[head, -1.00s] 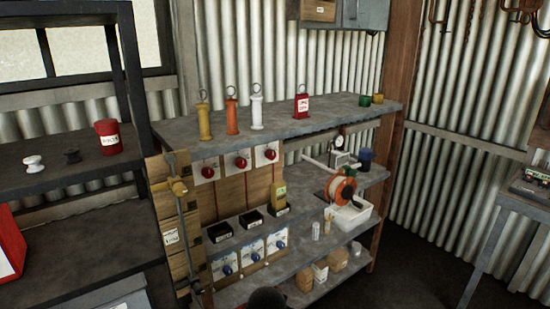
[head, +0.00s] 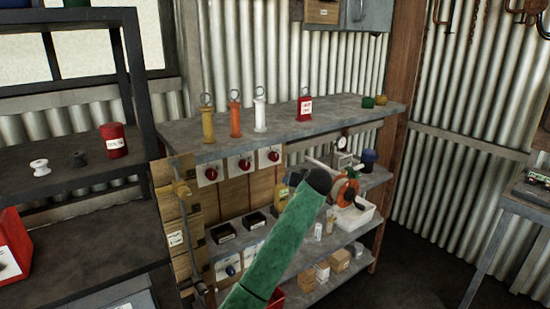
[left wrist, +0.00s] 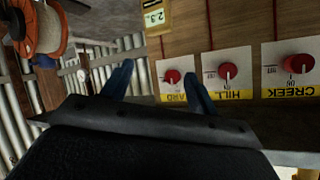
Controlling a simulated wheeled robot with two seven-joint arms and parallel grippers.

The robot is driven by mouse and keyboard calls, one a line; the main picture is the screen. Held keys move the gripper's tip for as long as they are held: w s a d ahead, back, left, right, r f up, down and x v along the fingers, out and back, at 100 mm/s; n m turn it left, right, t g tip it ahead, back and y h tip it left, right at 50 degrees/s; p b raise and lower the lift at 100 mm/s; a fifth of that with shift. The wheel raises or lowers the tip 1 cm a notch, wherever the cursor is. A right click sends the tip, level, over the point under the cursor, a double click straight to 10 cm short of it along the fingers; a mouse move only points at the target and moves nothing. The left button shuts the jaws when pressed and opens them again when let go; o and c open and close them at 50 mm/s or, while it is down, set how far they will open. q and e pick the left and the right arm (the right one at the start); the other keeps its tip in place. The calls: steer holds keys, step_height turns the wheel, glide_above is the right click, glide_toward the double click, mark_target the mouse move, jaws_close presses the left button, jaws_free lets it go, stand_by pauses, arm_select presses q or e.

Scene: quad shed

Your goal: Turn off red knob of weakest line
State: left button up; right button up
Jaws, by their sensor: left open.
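Three red knobs on white plates sit on a wooden board: left knob (head: 211,174), middle knob (head: 245,164), right knob (head: 273,156). The left wrist view shows them upside down, labelled YARD (left wrist: 172,76), HILL (left wrist: 228,71) and CREEK (left wrist: 298,63). My left gripper (head: 293,178) is raised in front of the shelf, just below and right of the right knob. In the wrist view its two blue fingers (left wrist: 156,72) are apart and empty, with the YARD knob showing between their tips; contact cannot be told. My right gripper is out of view.
Yellow (head: 208,122), orange (head: 235,118), white (head: 260,112) and red (head: 305,106) ringed items stand on the top shelf. Black trays (head: 254,220) and a blue knob (head: 232,268) lie below the red knobs. An orange reel (head: 347,192) is right of my gripper.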

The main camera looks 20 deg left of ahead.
arm_select(q)
steer(key=w+a+r+n+y, duration=0.3)
steer(key=w, duration=0.4)
steer(key=n+y, duration=0.4)
glide_toward(276, 158)
steer(key=a, duration=0.2)
steer(key=w+a+n+p, duration=0.1)
steer(key=w+a, duration=0.1)
steer(key=w+a+n+t+p, duration=0.1)
steer(key=w+a+p, duration=0.1)
steer(key=w+a, duration=0.1)
steer(key=shift+w+a+f+n, duration=0.25)
steer(key=shift+a+n, duration=0.05)
steer(key=shift+w+a+f+p, duration=0.15)
steer(key=shift+w+a+p, duration=0.15)
steer(key=shift+w+a, duration=0.15)
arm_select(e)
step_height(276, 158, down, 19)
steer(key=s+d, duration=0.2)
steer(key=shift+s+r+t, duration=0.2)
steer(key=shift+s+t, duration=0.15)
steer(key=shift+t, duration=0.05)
arm_select(q)
steer(key=c, duration=1)
